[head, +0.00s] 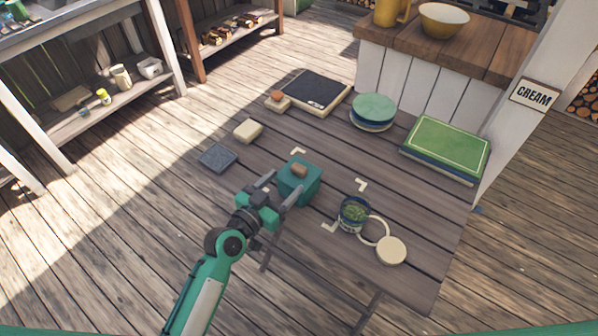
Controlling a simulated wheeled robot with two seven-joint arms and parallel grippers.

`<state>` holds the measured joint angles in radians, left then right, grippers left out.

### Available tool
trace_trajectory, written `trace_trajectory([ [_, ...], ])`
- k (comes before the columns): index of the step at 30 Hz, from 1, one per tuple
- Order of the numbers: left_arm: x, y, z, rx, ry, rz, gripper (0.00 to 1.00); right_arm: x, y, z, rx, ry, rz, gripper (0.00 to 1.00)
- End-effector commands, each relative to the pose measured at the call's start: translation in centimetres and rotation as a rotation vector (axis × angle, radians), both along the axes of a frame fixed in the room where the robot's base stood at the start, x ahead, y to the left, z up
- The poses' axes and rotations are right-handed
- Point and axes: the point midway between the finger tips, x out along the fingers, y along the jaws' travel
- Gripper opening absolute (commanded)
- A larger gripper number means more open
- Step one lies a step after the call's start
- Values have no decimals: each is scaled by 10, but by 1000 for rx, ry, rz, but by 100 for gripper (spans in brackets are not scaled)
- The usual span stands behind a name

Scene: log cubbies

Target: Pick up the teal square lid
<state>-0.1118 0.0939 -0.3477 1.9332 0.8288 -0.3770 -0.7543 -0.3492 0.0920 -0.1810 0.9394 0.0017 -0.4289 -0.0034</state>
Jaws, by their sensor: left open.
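A teal square box with a teal lid (303,163) on top stands upright on the wooden table. A small brown wooden knob (299,171) sits on the lid. My left gripper (281,187) is at the near left side of the box, with its two fingers apart and pointing toward it. One finger overlaps the front of the box in the picture. I cannot tell whether it touches. Nothing shows between the fingers except the box beyond. My right gripper is not in the head view.
White corner marks lie around the middle.

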Motion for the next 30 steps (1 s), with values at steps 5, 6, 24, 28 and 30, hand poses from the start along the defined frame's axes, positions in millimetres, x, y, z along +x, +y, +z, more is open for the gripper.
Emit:
trace_trajectory([
  [5, 18, -13, -1, -1, 1, 1, 64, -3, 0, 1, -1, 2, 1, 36],
  [6, 20, -14, -1, 0, 1, 1, 64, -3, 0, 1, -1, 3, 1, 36],
  [24, 64, -43, -7, 2, 2, 1, 64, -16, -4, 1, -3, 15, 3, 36],
  [28, 64, -43, -7, 1, 2, 1, 64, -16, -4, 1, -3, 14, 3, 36],
  [30, 64, -43, -7, 1, 2, 1, 54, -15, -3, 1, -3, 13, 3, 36],
])
